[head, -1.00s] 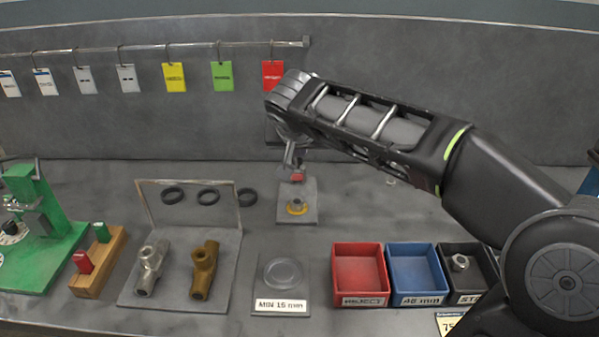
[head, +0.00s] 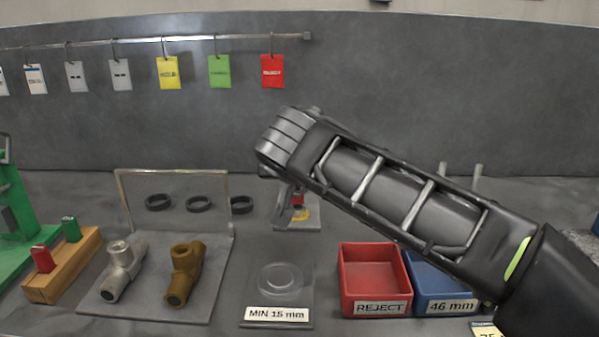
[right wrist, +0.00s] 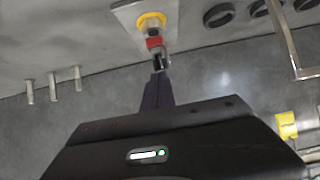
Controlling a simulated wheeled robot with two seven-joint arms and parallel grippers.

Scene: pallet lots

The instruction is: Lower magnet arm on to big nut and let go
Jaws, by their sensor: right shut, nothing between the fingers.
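A grey plate with a yellow ring (head: 301,214) stands at the back middle of the bench. In the right wrist view the yellow ring (right wrist: 151,20) surrounds a metal nut (right wrist: 153,30). A small red piece (right wrist: 154,43), apparently the magnet arm's end, shows between the nut and my fingertips; whether it touches the nut is unclear. It also shows in the head view (head: 298,199), partly hidden by my gripper. My right gripper (head: 283,213) is shut and empty, close beside the red piece; it also shows in the right wrist view (right wrist: 160,63). My left gripper is not in view.
In front are a red REJECT bin (head: 375,264), a blue 46 mm bin (head: 441,279) partly behind my arm, and a MIN 15 mm stand (head: 278,299). Coloured tags hang from a rail (head: 150,41).

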